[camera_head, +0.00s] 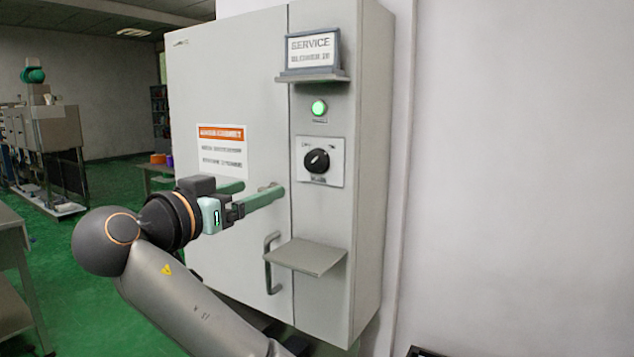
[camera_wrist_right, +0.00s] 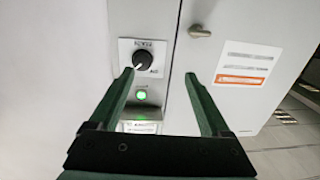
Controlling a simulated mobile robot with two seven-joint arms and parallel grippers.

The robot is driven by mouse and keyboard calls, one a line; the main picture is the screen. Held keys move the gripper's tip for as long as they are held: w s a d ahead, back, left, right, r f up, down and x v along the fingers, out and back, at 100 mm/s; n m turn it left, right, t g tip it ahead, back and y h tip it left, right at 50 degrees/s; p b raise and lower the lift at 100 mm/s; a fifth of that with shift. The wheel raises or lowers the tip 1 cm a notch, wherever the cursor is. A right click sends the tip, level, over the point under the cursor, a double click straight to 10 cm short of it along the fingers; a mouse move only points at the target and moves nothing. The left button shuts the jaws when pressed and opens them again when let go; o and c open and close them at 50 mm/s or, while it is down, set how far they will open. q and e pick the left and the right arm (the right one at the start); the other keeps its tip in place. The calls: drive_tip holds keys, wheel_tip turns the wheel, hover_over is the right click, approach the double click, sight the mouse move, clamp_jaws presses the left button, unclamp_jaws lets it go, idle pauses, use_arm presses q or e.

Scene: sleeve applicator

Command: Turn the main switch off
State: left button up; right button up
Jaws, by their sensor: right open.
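The main switch (camera_head: 317,161) is a black rotary knob on a pale square plate, on the narrow right-hand panel of a grey cabinet (camera_head: 230,85). The knob's white mark points to the upper right in the head view. The switch also shows in the right wrist view (camera_wrist_right: 143,60), close to the tip of the left-hand finger in that picture. My right gripper (camera_head: 263,188) is open and empty, in front of the cabinet, left of and a little below the switch. In the wrist view its green fingers (camera_wrist_right: 158,74) are spread wide. My left gripper is out of view.
A lit green lamp (camera_head: 319,107) sits above the switch, under a small shelf with a service sign (camera_head: 311,49). Below the switch a grey shelf (camera_head: 307,257) juts out, beside a door handle (camera_head: 271,262). A warning label (camera_head: 222,150) is on the door.

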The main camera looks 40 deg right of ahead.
sight(312, 161)
drive_tip(key=d+r, duration=0.1)
drive_tip(key=d, duration=0.3)
drive_tip(key=w+d+r+m, duration=0.1)
drive_tip(key=d, duration=0.3)
drive_tip(key=w+d+r+m+g+p, duration=0.1)
drive_tip(key=d, duration=0.3)
drive_tip(key=shift+w+h, duration=0.2)
drive_tip(key=shift+h, duration=0.2)
clamp_jaws()
idle(0.3)
